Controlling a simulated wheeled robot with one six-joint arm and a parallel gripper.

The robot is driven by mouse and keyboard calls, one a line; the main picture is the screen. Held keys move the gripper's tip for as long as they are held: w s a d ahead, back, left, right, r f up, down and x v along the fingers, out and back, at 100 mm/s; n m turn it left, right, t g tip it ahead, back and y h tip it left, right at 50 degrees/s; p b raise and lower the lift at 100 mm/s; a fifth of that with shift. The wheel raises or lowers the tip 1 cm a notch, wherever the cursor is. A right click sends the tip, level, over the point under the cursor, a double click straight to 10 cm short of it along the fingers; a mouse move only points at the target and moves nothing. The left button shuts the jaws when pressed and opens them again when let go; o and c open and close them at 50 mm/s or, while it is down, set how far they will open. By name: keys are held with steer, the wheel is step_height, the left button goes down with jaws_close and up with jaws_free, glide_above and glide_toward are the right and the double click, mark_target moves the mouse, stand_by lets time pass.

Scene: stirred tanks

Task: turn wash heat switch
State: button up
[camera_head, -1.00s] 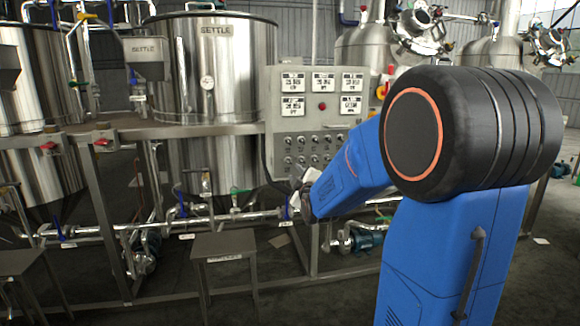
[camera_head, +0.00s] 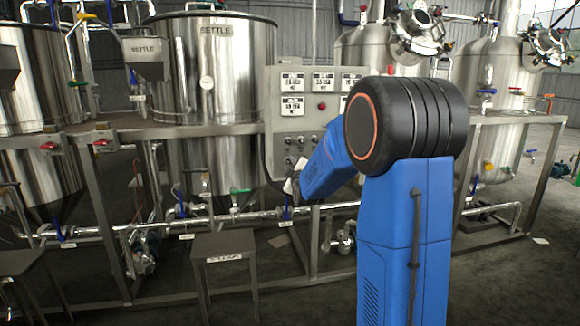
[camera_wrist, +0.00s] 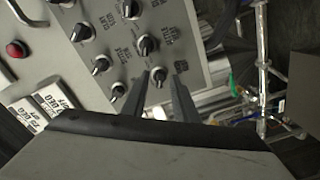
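The control panel (camera_head: 275,105) stands in the middle of the head view and carries several black rotary switches. In the wrist view the panel (camera_wrist: 115,35) is tilted. Its switches run in rows, including one switch (camera_wrist: 147,45) and another switch (camera_wrist: 158,74) by the fingertips. The labels are too small to read, so I cannot tell which one is wash heat. My gripper (camera_wrist: 163,76) is open, with two dark fingers apart and that switch showing between their tips. I cannot tell whether they touch it. In the head view my arm hides part of the panel.
A red button (camera_wrist: 15,49) and white displays (camera_wrist: 40,108) are on the panel. A large steel settle tank (camera_head: 225,70) stands to the left. Pipes and valves run below the panel, with a small stool (camera_head: 224,243) in front.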

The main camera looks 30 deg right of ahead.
steer(key=shift+c, duration=0.4)
jaws_close()
steer(key=shift+m, duration=0.4)
steer(key=m, duration=0.3)
steer(key=shift+m, duration=2)
steer(key=shift+o, duration=0.4)
jaws_free()
